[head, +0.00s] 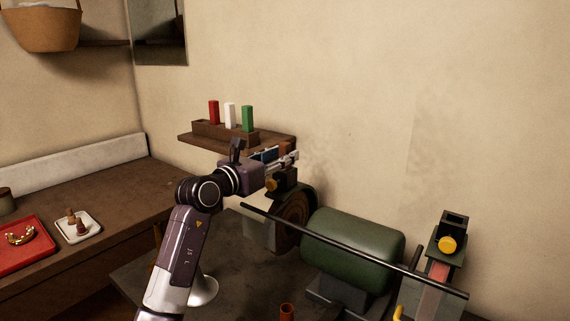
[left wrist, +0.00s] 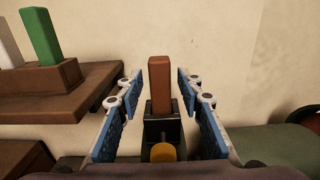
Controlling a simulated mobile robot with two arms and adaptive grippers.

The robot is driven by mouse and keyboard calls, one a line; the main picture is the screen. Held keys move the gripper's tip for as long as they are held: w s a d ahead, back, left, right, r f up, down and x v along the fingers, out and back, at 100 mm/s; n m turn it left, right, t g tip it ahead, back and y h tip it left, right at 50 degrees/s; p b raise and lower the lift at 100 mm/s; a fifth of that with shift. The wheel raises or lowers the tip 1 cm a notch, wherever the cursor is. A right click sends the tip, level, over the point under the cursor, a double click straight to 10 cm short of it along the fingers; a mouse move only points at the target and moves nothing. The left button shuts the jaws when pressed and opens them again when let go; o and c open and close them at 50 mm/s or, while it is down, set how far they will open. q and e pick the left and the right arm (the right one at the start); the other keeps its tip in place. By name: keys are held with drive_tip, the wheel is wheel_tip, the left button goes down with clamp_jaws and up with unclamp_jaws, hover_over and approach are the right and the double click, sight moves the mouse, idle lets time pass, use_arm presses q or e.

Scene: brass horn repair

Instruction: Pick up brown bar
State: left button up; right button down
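The brown bar (left wrist: 160,84) stands upright in a small dark holder (left wrist: 161,122) with a yellow knob, in the left wrist view. In the head view the top of the brown bar (head: 285,149) shows just beyond the left fingers. My left gripper (left wrist: 158,98) is open, with a blue-padded finger on each side of the bar and gaps on both sides. In the head view the left gripper (head: 282,160) reaches right, over the bench grinder's left end. My right gripper does not show.
A wall shelf (head: 190,139) behind my left gripper carries a wooden block with red, white and green bars. The green grinder (head: 352,245) and a long black rod (head: 340,243) lie below right. Another dark holder (head: 453,225) stands at the far right.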

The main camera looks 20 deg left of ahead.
use_arm(q)
clamp_jaws()
